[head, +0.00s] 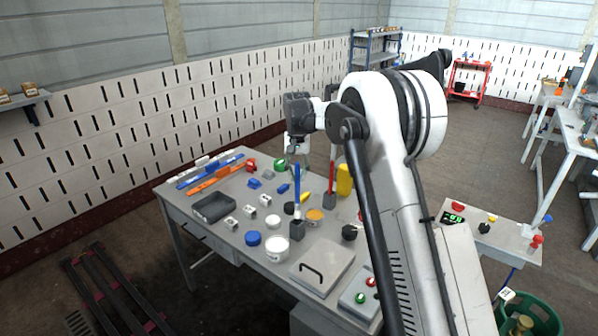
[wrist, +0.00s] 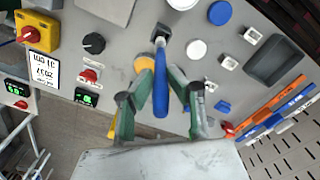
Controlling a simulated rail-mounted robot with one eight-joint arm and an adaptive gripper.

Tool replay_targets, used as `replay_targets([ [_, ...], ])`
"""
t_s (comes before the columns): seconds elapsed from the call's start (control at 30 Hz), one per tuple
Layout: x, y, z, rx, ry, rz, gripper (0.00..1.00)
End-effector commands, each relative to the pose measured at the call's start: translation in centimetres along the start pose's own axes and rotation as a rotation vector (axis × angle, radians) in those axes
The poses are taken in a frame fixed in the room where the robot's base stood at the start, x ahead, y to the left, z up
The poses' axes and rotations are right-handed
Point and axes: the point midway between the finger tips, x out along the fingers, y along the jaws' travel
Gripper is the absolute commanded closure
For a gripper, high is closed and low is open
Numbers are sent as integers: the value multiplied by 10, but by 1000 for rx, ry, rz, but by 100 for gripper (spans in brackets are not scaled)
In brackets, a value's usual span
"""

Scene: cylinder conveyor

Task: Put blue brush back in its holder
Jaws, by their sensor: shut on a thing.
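The blue brush (head: 297,180) stands roughly upright in the head view, handle up. My gripper (head: 297,155) is above the table, shut on the upper part of its handle. In the wrist view, the blue handle (wrist: 161,98) lies between the fingers of my gripper (wrist: 161,80). A dark grey block holder (head: 297,230) is directly below the brush; it also shows in the wrist view (wrist: 161,31). The brush's pale lower end meets the holder's top in the picture; I cannot tell how far it is inside.
A red brush (head: 331,178) stands in another dark holder (head: 329,200) to the right. A white tub (head: 276,248), blue disc (head: 253,239) and orange-topped round item (head: 315,215) are close by. A grey tray (head: 214,207) is at left, a handled plate (head: 322,265) in front.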

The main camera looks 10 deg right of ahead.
Motion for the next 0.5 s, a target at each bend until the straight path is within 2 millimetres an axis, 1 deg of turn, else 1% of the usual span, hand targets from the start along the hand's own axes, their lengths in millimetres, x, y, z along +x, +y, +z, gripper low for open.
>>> replay_targets([
  [0.2, 18, 0, 0, 0, 0, 0, 100],
  [0.5, 38, 0, 0, 0, 0, 0, 100],
])
